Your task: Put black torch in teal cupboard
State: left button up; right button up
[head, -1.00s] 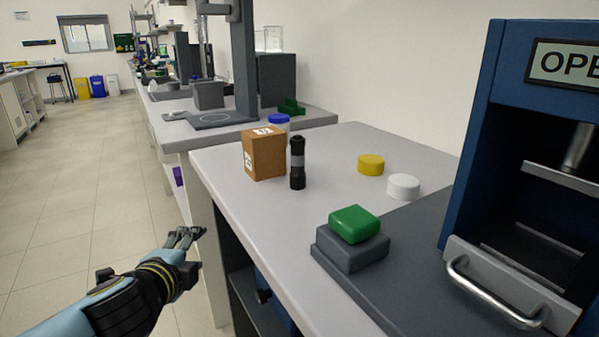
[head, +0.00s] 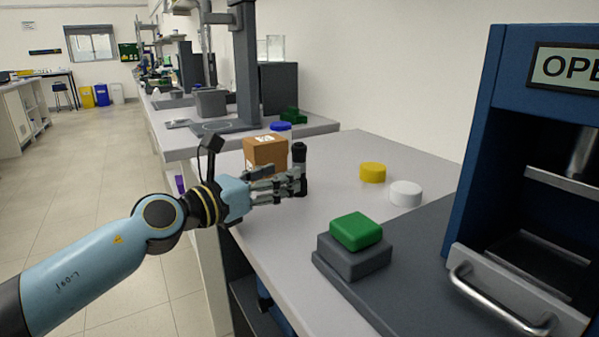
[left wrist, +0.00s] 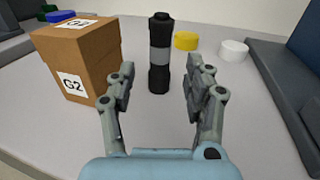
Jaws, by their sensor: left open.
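The black torch (head: 299,153) stands upright on the grey bench, its lower part hidden by my left gripper in the head view. In the left wrist view the torch (left wrist: 160,55) shows whole, black with a grey band, centred just beyond the fingertips. My left gripper (head: 298,184) is open and empty, its fingers pointing at the torch with one to each side of its line; it also shows in the left wrist view (left wrist: 160,85). I cannot tell whether a finger touches it. No teal cupboard can be made out. My right gripper is not in view.
A brown box (head: 265,150) marked G2 stands close left of the torch. A yellow cap (head: 372,172) and a white cap (head: 405,193) lie to the right. A green block on a grey base (head: 352,258) and a blue machine (head: 475,150) stand nearer right.

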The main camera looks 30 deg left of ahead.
aim_at(299, 154)
pick_arm(q)
jog(key=x, duration=0.6)
jog(key=shift+w+d+f+b, duration=0.1)
jog(key=shift+f+b, duration=0.1)
jog(key=shift+b, duration=0.15)
grip_shut()
dwell(0.6)
